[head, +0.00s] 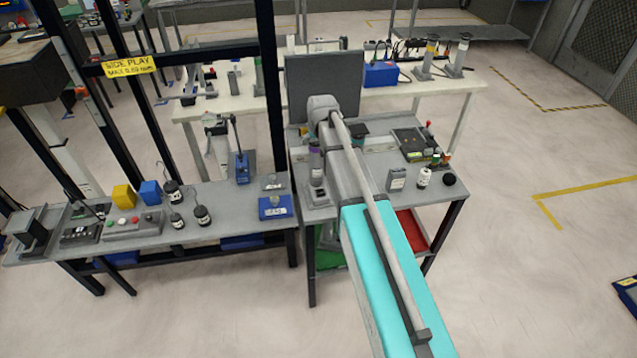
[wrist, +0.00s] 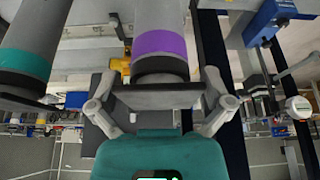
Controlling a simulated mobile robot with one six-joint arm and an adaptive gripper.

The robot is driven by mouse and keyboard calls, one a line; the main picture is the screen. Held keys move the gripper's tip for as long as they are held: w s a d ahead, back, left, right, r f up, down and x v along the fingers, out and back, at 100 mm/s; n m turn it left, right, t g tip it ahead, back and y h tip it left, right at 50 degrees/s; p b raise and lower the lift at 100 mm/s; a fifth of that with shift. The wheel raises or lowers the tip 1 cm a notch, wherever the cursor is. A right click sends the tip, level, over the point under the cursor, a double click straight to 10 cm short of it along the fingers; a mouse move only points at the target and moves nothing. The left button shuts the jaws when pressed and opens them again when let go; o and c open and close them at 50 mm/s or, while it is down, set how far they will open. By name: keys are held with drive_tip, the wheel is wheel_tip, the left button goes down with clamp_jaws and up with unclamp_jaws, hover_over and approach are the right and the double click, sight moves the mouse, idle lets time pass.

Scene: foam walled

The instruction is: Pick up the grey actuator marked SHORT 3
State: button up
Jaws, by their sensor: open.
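A grey upright cylinder with a purple band (head: 316,160) stands near the left edge of the right-hand bench, partly hidden by my arm. The purple-banded cylinder (wrist: 160,45) is large in the wrist view, in line with my gripper (wrist: 160,95). My gripper is open, its fingers spread to both sides; I cannot tell whether they touch the cylinder. A second grey cylinder with a teal band (wrist: 24,65) is at the left of the wrist view. I cannot read SHORT 3 on either cylinder. The head view hides my fingertips behind my arm.
On the right bench (head: 460,185) stand a grey labelled box (head: 396,178), a white bottle (head: 423,177) and a black ball (head: 449,179). A dark upright panel (head: 300,80) stands behind. The left bench (head: 230,198) holds blue and yellow blocks and several small dark-topped containers.

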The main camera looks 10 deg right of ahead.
idle(0.3)
drive_tip(key=c, duration=1.1)
drive_tip(key=shift+r, duration=0.2)
wheel_tip(320, 180, up, 3)
drive_tip(key=p, duration=0.3)
drive_tip(key=shift+f, duration=0.2)
drive_tip(key=s+d+r+p, duration=0.6)
drive_tip(key=s+r+p, duration=0.4)
drive_tip(key=s, duration=0.2)
drive_tip(key=shift+s, duration=0.3)
